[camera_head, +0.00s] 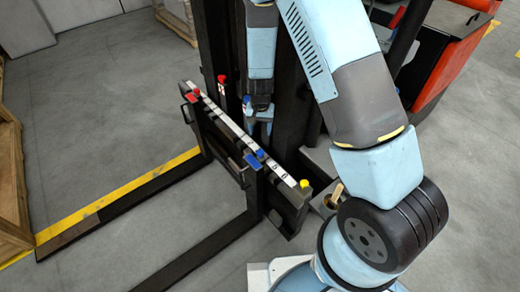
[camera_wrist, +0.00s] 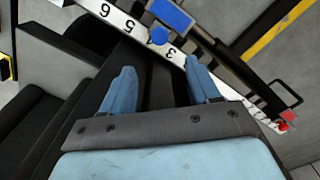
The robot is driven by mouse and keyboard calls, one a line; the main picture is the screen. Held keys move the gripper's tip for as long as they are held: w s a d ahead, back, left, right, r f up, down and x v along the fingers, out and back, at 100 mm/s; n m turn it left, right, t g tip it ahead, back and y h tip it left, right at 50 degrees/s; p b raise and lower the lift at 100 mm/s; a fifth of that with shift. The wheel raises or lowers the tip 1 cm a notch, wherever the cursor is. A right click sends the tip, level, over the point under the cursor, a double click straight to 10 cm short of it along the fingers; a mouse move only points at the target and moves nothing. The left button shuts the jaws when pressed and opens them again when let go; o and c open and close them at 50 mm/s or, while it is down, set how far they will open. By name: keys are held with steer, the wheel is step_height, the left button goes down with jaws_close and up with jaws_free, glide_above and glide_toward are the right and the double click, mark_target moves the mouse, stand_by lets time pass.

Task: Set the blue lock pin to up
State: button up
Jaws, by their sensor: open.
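The blue lock pin has a round blue knob (camera_head: 260,154) beside a flat blue plate (camera_head: 250,161), on the numbered white strip of the forklift carriage. In the wrist view the knob (camera_wrist: 158,36) sits on the strip near the digit 3, and the blue plate (camera_wrist: 170,14) is just beyond it. My gripper (camera_head: 258,124) is behind the carriage bar, by the dark mast. In the wrist view its two blue fingers (camera_wrist: 160,68) are apart with nothing between them. The knob lies ahead of the gap between the fingertips, apart from them.
Dark mast uprights stand close around my gripper. Two forks (camera_head: 200,252) extend low over the grey floor. A wooden crate (camera_head: 12,185) stands at left.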

mark_target(260, 152)
step_height(260, 152, down, 13)
steer(key=shift+r, duration=0.15)
stand_by(0.4)
steer(key=shift+c, duration=0.2)
jaws_close()
stand_by(0.4)
